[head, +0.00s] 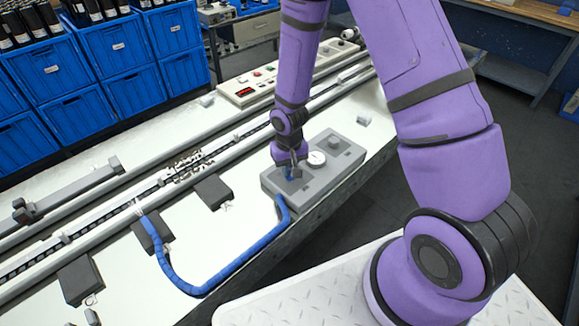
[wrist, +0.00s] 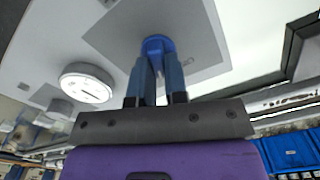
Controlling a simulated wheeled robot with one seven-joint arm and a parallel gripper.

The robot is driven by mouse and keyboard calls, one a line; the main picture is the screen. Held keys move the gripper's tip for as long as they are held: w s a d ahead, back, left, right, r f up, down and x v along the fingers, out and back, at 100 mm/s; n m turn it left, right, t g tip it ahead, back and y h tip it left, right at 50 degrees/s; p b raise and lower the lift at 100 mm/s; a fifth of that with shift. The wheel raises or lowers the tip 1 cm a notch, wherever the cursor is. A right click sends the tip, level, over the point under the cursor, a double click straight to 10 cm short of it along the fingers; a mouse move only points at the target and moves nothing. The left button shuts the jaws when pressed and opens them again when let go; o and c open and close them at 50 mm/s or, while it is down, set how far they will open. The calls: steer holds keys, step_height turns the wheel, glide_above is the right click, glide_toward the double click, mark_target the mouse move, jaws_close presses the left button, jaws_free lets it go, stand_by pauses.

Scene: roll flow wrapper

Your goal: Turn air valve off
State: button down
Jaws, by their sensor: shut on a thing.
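The air valve is a blue knob (wrist: 157,43) on a darker grey plate of a grey panel box (head: 318,184). In the head view only a little blue of it shows (head: 288,174) beneath my gripper (head: 292,171). My gripper also shows in the wrist view (wrist: 157,62), with its two fingers close together on the blue knob. It is shut on the knob, and the fingers hide part of it. Which way the valve is turned cannot be told.
A white round gauge (head: 316,159) sits close beside the valve on the box. A blue hose (head: 215,286) curves from the box along the white table. A long rail with a chain and a control panel (head: 247,88) lie behind. Blue crates (head: 103,85) stand at the back left.

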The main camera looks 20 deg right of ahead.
steer(key=n, duration=0.5)
steer(key=shift+a, duration=0.2)
steer(key=n, duration=0.5)
steer(key=shift+s+a, duration=0.15)
steer(key=shift+n, duration=0.3)
steer(key=c, duration=1.1)
jaws_free()
steer(key=shift+c, duration=0.2)
step_height(320, 180, up, 11)
